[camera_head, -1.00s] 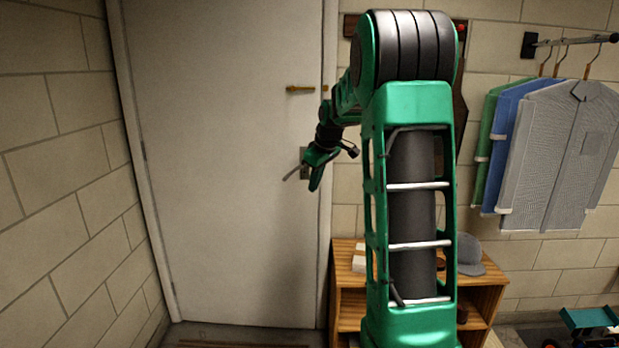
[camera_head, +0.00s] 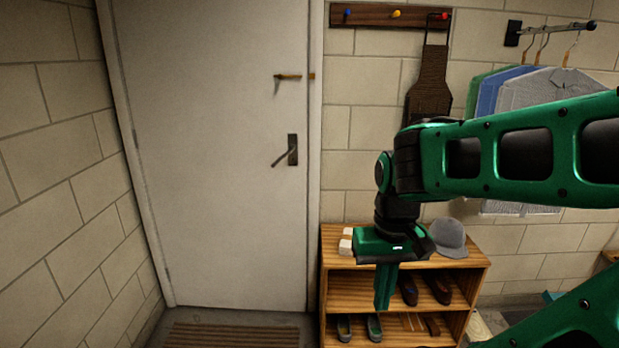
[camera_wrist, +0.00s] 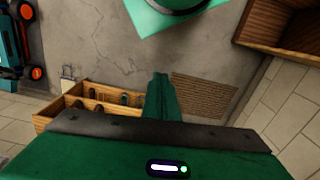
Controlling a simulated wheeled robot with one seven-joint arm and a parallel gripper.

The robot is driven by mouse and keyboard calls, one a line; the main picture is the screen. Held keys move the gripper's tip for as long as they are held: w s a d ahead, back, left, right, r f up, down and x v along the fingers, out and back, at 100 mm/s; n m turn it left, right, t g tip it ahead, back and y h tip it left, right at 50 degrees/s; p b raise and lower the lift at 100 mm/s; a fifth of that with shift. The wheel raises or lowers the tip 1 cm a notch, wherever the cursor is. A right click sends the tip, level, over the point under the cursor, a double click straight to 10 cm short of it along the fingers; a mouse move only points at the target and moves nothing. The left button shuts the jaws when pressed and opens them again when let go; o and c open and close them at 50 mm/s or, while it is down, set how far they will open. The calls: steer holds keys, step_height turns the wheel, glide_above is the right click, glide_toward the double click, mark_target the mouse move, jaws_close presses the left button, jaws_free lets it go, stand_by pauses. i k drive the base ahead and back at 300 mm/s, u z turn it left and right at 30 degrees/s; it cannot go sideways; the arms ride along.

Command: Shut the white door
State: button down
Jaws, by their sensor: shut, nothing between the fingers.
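The white door (camera_head: 215,190) stands at the left in the head view and sits flush within its white frame, with no gap that I can see. Its dark lever handle (camera_head: 289,152) is tilted down to the left. A brass latch (camera_head: 290,76) sits above the handle, at the door's right edge. My gripper (camera_head: 384,300) is shut and empty, pointing down in front of the wooden shelf, right of the door and apart from it. In the wrist view its fingers (camera_wrist: 160,97) are together, above the floor.
A wooden shelf (camera_head: 335,293) with shoes and a grey cap (camera_head: 449,236) stands right of the door. A striped mat (camera_head: 235,335) lies before the door. Clothes hang on a rail (camera_head: 560,30) at the right. The floor near the mat is clear.

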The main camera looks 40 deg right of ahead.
mark_target(211, 118)
steer(key=z, duration=0.5)
steer(key=k, duration=1.05)
steer(key=z, duration=0.55)
steer(key=i, duration=1.65)
steer(key=u, duration=1.1)
steer(key=i, duration=0.55)
steer(key=u, duration=0.4)
